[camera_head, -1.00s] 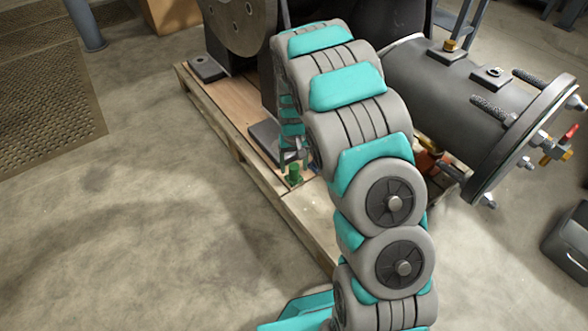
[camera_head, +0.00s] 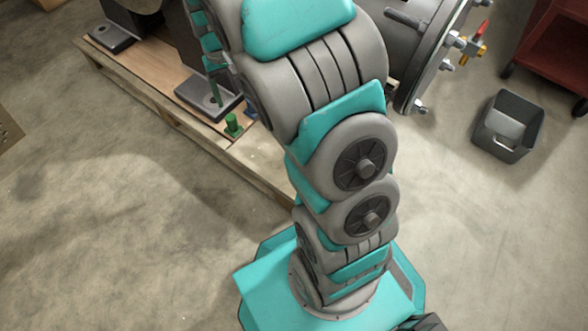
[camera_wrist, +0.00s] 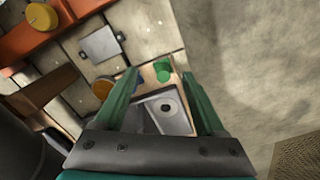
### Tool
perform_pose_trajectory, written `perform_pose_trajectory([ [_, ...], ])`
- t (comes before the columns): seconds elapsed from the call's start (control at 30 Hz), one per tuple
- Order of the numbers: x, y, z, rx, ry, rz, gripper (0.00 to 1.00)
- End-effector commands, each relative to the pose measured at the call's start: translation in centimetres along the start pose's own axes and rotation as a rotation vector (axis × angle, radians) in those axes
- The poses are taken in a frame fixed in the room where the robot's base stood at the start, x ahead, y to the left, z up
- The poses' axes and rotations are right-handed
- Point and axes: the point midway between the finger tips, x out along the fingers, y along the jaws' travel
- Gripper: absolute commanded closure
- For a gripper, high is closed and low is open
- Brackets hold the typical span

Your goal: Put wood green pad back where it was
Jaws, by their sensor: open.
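A small green round piece (camera_head: 233,125) stands on the front edge of the wooden pallet, beside a dark metal foot (camera_head: 208,98). I take it for the wood green pad, though its material is too small to tell. In the head view my arm hides most of the gripper; a thin green finger shows above the foot.
The pallet (camera_head: 150,98) carries the large dark machine. An orange round piece (camera_wrist: 102,88) and a grey square plate (camera_wrist: 100,44) lie left of my fingers. A grey bin (camera_head: 508,125) and a red cart (camera_head: 555,55) stand right. The floor in front is clear.

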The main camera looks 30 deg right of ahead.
Motion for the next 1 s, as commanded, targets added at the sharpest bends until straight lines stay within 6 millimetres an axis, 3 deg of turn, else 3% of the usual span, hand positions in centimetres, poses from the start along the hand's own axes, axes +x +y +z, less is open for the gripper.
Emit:
perform_pose_trajectory([
  [0.2,-3.9,0.7,6.2,0.001,-0.02,0.0,0.28],
  [0.43,-6.7,1.2,12.9,-0.007,-0.045,-0.002,0.28],
  [0.8,-9.0,1.7,24.2,-0.041,-0.088,-0.009,0.28],
  [1.0,-9.1,2.0,29.7,-0.067,-0.113,-0.009,0.28],
])
